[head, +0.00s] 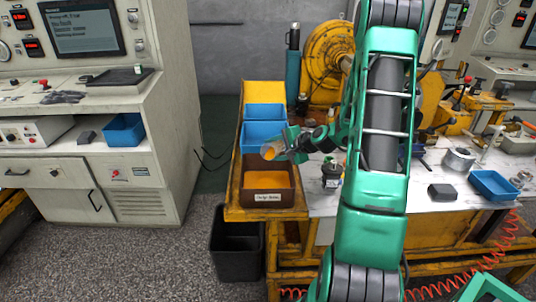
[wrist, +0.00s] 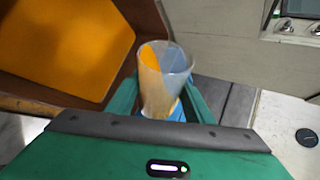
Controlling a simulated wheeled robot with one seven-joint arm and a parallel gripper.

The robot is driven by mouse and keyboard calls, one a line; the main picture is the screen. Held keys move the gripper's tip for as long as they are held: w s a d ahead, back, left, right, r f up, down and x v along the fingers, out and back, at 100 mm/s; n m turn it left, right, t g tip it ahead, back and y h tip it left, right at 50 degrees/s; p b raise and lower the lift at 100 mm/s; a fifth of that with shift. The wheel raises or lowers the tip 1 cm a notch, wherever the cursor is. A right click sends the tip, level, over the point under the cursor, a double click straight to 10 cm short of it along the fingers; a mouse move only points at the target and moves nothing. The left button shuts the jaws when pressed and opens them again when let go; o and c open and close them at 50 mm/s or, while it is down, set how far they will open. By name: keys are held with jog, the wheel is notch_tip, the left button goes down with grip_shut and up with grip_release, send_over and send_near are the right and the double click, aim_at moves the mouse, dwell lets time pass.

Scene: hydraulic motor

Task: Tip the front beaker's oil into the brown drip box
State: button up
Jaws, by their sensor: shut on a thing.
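My gripper (head: 282,146) is shut on a clear beaker (head: 269,153), with a finger on each side of it. In the head view the beaker is tilted, its mouth toward the left, above the back part of the brown drip box (head: 285,198). Orange shows at its mouth. In the wrist view the beaker (wrist: 163,85) looks clear with an orange patch on its left side; I cannot tell whether that is oil inside or the box seen through it. Orange oil (head: 266,179) covers the box's floor. No falling stream is visible.
Blue bins (head: 264,134) stand just behind the drip box. A black waste bin (head: 236,252) is on the floor below. A small dark bottle (head: 331,174) stands on the white worktop to the right, near my arm. A yellow motor (head: 327,60) is at the back.

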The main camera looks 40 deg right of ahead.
jog(key=shift+s+a+r+n+t+h, duration=0.1)
jog(key=shift+a+r+n+t+h, duration=0.15)
jog(key=shift+r+n+t+h, duration=0.3)
jog(key=shift+s+a+r+n+t+h, duration=0.1)
jog(key=shift+a+r+n+t+h, duration=0.1)
jog(key=shift+r+n+t+h, duration=0.3)
jog(key=shift+n, duration=0.25)
dwell(2.5)
jog(key=shift+s+d+f+m+g+y, duration=0.15)
jog(key=shift+d+f+m+g+y, duration=0.15)
jog(key=shift+f+m+g+y, duration=0.25)
jog(key=shift+r, duration=0.15)
jog(key=shift+d+f+m+g+y, duration=0.2)
jog(key=shift+f+m+g+y, duration=0.1)
jog(key=shift+f+m, duration=0.2)
